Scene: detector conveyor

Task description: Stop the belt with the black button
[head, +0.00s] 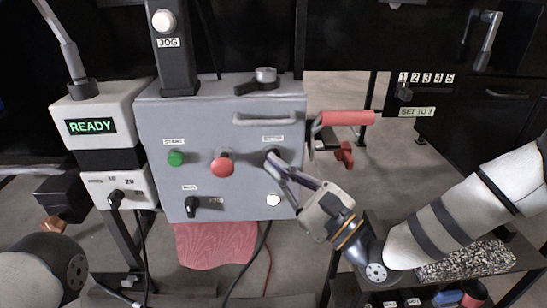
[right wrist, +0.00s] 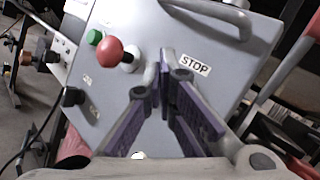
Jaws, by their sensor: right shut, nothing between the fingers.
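The black button (head: 283,154) is on the upper right of the grey control box's front face, under a small white label. In the right wrist view a label (right wrist: 195,65) reads STOP, and the fingers hide the button. My right gripper (head: 271,163) is shut and empty, with its fingertips right at the button, partly covering it in the head view. Its closed fingertips (right wrist: 160,62) point at the panel beside the STOP label. I cannot tell whether they touch or press the button. My left gripper is not in view.
The grey box (head: 238,188) also carries a green button (head: 176,158), a red mushroom knob (head: 222,163), a black switch (head: 193,205) and a top handle (head: 264,119). A box reading READY (head: 92,126) stands left. A red-handled lever (head: 346,118) sticks out right.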

